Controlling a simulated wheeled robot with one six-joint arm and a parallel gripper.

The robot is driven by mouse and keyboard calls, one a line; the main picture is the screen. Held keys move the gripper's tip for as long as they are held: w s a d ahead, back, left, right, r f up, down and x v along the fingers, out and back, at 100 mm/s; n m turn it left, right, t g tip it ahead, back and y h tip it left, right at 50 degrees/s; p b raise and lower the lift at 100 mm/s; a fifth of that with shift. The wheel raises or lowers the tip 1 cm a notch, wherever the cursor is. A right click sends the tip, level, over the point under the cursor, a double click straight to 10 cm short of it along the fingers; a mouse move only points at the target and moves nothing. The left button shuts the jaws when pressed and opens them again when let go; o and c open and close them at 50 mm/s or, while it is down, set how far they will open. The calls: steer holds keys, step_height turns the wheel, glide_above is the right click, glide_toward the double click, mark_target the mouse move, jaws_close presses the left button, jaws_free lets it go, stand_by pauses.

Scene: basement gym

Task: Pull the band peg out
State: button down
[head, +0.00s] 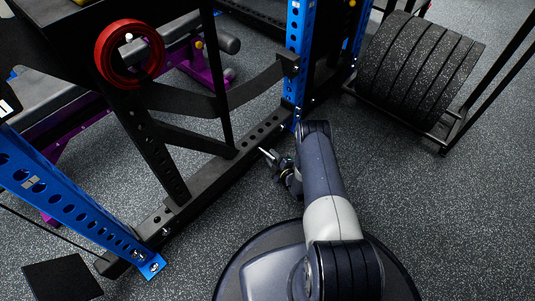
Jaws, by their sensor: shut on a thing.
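A short silver band peg (266,153) shows beside the black perforated base rail of the rack, its far end toward the rail. My gripper (275,163) is at the peg's near end and is shut on it. The fingers are small and dark here and partly hidden by my own wrist. I cannot tell whether the peg's far end is still inside a hole of the rail (238,152).
Blue uprights (299,50) and a blue perforated beam (72,212) frame the black rack. A red band roll (129,79) hangs at upper left. A black strap (238,93) spans the rack. Black weight plates (412,62) stand at upper right. Floor at right is clear.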

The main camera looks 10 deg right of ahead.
steer(key=shift+s+d, duration=0.45)
steer(key=shift+s, duration=0.25)
steer(key=c, duration=1.1)
jaws_free()
steer(key=shift+d, duration=0.1)
